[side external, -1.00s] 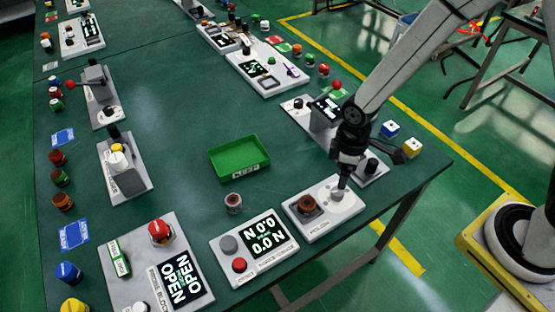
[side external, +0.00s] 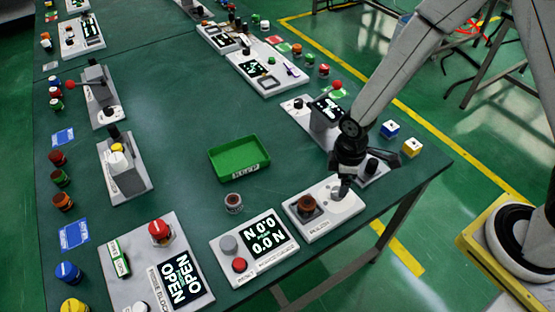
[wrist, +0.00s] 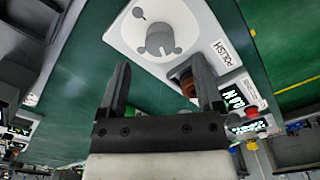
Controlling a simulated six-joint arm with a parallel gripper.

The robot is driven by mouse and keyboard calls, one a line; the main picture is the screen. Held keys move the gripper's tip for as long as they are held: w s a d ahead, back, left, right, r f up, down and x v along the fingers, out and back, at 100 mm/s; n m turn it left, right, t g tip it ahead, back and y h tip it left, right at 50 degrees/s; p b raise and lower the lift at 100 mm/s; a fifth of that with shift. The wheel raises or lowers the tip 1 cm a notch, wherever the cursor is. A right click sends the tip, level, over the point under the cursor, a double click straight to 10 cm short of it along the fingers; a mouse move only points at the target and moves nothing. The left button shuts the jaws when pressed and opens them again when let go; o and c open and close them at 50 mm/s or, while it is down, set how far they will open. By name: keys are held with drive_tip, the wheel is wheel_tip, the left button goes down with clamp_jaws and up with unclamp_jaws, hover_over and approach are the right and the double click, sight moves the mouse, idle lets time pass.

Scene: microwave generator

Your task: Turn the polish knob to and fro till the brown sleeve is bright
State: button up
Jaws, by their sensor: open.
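The white polish station (side external: 318,222) sits near the table's right front edge. The brown sleeve (side external: 307,204) stands on its left half; in the wrist view the sleeve (wrist: 188,84) is partly hidden by the right finger.
A force gauge panel (side external: 254,248) stands just left of the polish station. A station with a black knob (side external: 372,167) is close behind my gripper. Open table lies left of the tray.

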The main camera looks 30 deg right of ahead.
drive_tip(key=shift+f, duration=2.4)
clamp_jaws()
drive_tip(key=shift+m, duration=0.4)
drive_tip(key=m, duration=1.2)
drive_tip(key=shift+s, duration=0.1)
